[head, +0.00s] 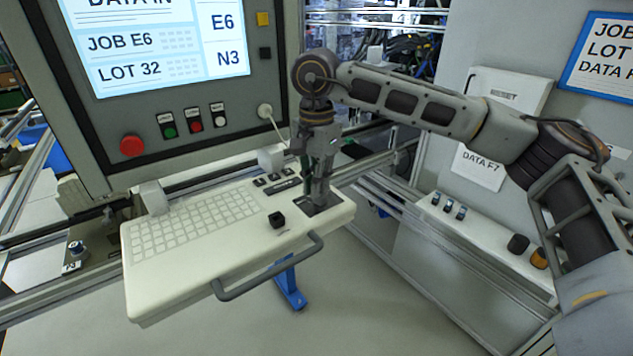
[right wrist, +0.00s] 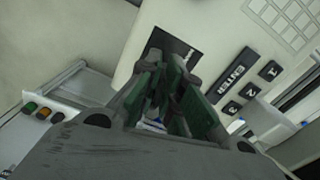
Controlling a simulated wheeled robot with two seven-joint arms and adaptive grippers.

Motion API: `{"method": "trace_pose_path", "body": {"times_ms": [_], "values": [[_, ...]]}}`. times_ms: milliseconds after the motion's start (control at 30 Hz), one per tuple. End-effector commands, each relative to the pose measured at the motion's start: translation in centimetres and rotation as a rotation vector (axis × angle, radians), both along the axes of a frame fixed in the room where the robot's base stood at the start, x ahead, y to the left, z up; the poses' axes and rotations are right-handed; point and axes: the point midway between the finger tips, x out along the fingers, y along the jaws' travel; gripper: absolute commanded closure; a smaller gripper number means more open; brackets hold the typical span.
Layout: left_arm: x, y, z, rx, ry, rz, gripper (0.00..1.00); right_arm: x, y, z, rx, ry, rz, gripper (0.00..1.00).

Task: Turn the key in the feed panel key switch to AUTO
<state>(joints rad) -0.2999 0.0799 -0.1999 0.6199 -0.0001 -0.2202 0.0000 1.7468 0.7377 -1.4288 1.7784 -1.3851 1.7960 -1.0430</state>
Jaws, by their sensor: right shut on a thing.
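My right gripper (head: 320,194) points down at the right end of the white keyboard console, its fingertips at a dark square plate (head: 334,207). In the right wrist view, the gripper (right wrist: 172,75) has its green-padded fingers close together over the same dark plate (right wrist: 186,50). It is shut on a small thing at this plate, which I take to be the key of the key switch. The fingers hide the key and the switch face, so its angle and the AUTO mark cannot be read. My left gripper is not in view.
The console (head: 200,265) carries a keypad, a black knob (head: 276,219) and a grey front handle (head: 270,268). A screen cabinet (head: 160,100) with a red button (head: 132,145) stands behind. A white panel (head: 480,235) with switches and knobs lies right, under my right arm.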

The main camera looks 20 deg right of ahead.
Motion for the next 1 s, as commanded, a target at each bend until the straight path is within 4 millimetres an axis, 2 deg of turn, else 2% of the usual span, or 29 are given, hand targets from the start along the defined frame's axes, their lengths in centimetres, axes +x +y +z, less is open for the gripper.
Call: {"method": "trace_pose_path", "body": {"times_ms": [233, 1000], "values": [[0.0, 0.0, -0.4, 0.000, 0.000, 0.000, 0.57, 0.1, 0.0, -0.1, 0.001, -0.001, -0.068, 1.00], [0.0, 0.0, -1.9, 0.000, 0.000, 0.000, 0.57, 0.7, 0.0, -0.1, -0.001, 0.000, -0.504, 1.00]]}}
